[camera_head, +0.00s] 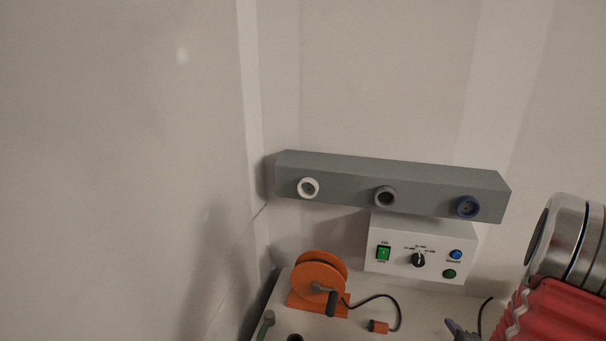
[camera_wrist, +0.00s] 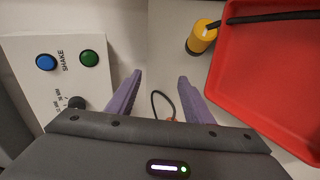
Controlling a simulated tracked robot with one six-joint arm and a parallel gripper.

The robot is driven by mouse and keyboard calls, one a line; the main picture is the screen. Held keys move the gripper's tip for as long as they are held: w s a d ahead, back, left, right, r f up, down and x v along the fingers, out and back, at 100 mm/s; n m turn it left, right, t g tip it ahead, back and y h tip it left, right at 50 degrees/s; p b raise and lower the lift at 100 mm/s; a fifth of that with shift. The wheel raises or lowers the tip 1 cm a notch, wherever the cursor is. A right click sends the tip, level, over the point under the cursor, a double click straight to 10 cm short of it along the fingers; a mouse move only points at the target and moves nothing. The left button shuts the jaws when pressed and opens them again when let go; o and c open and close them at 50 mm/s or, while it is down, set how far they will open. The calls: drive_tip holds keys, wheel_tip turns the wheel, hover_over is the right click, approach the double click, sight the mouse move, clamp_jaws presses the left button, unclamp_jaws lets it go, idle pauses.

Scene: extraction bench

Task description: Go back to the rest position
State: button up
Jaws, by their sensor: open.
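My gripper (camera_wrist: 160,77) shows in the wrist view with its two purple fingers spread apart. The gap between the fingertips is empty, with the pale bench top and a thin dark cable seen beyond it. The white control box (camera_wrist: 30,85) with blue and green buttons lies left of the fingers, and a red tray (camera_wrist: 255,105) lies to their right.
A grey bar (camera_head: 340,172) with three round ports is on the wall above the control box (camera_head: 400,238). An orange reel (camera_head: 318,278) and an orange plug (camera_head: 379,327) on a black cable are on the bench. A yellow cylinder (camera_wrist: 201,38) stands beside the red tray.

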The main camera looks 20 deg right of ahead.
drive_tip(key=w+a+r+m+g+y, duration=0.1)
drive_tip(key=w+a+r+m, duration=0.2)
drive_tip(key=a+r, duration=0.5)
drive_tip(key=w+a+r+m+g+y, duration=0.1)
drive_tip(key=w+a+r+m+g, duration=0.15)
drive_tip(key=a+r, duration=0.5)
drive_tip(key=s+a+r+m+y, duration=0.1)
drive_tip(key=s+a+r+m, duration=0.1)
drive_tip(key=a, duration=0.4)
drive_tip(key=s+a+r+m+g+y, duration=0.1)
drive_tip(key=s+a+r+m, duration=0.1)
drive_tip(key=s+a+r, duration=0.3)
drive_tip(key=s+a+r+m+y, duration=0.1)
drive_tip(key=s+a+r+m, duration=0.1)
drive_tip(key=s+a, duration=0.4)
drive_tip(key=a+r, duration=0.1)
drive_tip(key=a, duration=0.2)
drive_tip(key=shift+s+a+r+y, duration=0.15)
drive_tip(key=shift+s+r+y, duration=0.15)
drive_tip(key=shift+s+r, duration=0.1)
